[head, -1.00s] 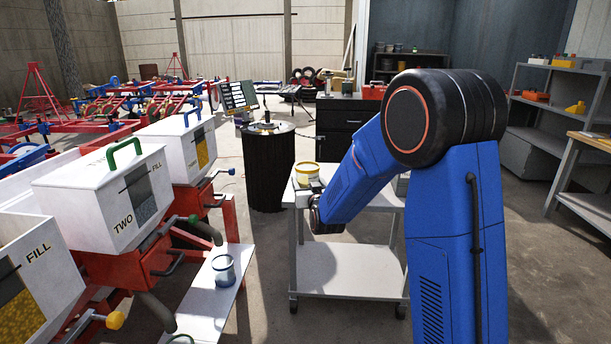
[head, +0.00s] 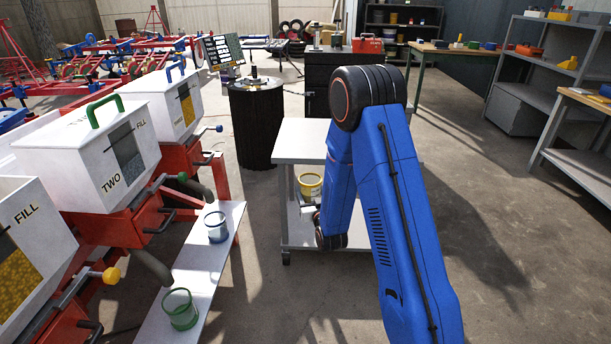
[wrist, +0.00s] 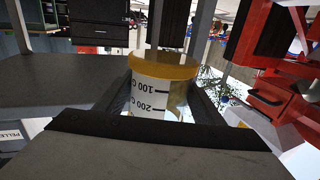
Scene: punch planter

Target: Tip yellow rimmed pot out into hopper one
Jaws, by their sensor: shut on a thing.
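The yellow rimmed pot (head: 310,187) is held upright in my gripper (head: 306,205), in front of the grey cart's near side. In the wrist view the pot (wrist: 152,98) shows a yellow rim, a white wall with scale marks and a finger of my gripper (wrist: 165,108) on either side. What is inside the pot is hard to tell. An open-topped white hopper (head: 30,225) with a FILL mark and a yellow-filled window stands at the far left, well away from the pot. Its number is not visible.
A lidded hopper marked TWO (head: 90,165) with a green handle stands beside it, and another lidded hopper (head: 158,95) behind. A blue rimmed pot (head: 216,228) and a green rimmed pot (head: 181,312) stand on the white shelf (head: 160,330). The cart (head: 300,140) is behind my gripper; floor between is clear.

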